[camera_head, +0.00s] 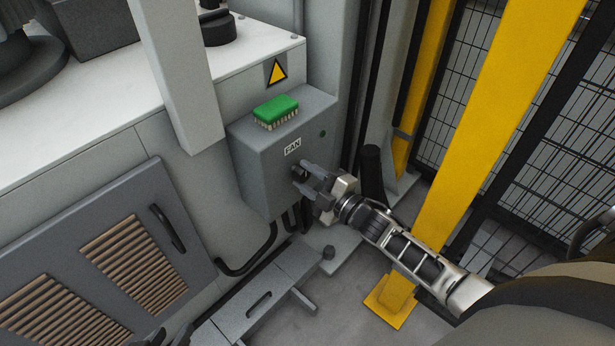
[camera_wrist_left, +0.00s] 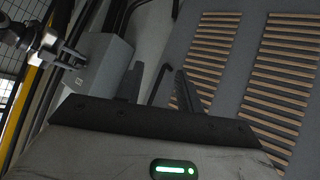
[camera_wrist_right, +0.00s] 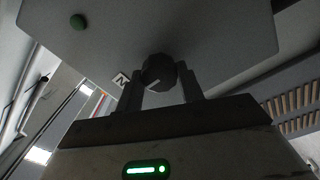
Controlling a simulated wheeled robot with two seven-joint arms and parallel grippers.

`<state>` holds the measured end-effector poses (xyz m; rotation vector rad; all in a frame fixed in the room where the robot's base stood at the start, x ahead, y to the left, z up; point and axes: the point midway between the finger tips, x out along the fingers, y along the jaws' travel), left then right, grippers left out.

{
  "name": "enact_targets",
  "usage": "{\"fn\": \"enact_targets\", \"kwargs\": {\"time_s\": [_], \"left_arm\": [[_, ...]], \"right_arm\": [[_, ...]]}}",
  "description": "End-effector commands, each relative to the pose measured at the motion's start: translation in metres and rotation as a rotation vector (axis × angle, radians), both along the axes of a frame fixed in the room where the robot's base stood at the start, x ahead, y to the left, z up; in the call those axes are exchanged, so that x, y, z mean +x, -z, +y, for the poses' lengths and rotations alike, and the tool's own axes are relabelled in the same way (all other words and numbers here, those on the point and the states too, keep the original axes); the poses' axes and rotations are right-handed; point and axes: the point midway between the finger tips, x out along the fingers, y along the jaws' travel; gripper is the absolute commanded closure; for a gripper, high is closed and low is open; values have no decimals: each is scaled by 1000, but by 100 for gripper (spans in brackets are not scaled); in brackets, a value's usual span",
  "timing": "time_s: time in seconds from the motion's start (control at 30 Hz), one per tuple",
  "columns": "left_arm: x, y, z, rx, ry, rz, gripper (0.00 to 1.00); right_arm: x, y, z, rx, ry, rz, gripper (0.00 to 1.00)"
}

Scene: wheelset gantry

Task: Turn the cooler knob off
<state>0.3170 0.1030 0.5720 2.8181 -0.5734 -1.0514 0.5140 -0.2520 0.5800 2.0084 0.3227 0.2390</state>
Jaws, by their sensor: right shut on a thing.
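The cooler knob (camera_wrist_right: 158,70) is a dark round knob with a pale pointer line, on the front of the grey box labelled FAN (camera_head: 262,165). In the right wrist view its pointer line slants toward the lower left. My right gripper (camera_head: 302,178) is at the box front with its fingers on either side of the knob, shut on it; the fingers also show in the right wrist view (camera_wrist_right: 163,85). In the head view the gripper mostly hides the knob. My left gripper (camera_wrist_left: 160,80) has its fingers apart with nothing between them, away from the box.
A green button (camera_head: 322,134) is on the box front. A yellow post (camera_head: 490,120) and mesh fence stand to the right. A vented grey panel (camera_head: 100,260) is at the lower left.

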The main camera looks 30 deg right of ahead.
Motion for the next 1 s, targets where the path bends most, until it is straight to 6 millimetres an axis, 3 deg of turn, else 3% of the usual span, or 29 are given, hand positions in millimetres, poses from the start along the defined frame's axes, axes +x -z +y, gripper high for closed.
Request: {"fn": "enact_targets", "kwargs": {"time_s": [0.03, 0.1, 0.5, 0.67, 1.0], "left_arm": [[0, 0, 0, 0, 0, 1, 64], [-1, 1, 0, 1, 0, 2, 64], [-2, -1, 0, 2, 0, 3, 64], [-2, -9, 2, 5, -6, -9, 64], [-2, -34, 7, 3, -26, -60, 64]], "right_arm": [[0, 0, 1, -3, -2, -2, 57], [0, 0, 1, -2, -2, -2, 41], [-8, 0, -2, 1, 0, 1, 41], [-36, 1, -12, 0, 0, 5, 41], [-113, 3, -39, 0, -1, 4, 41]]}}
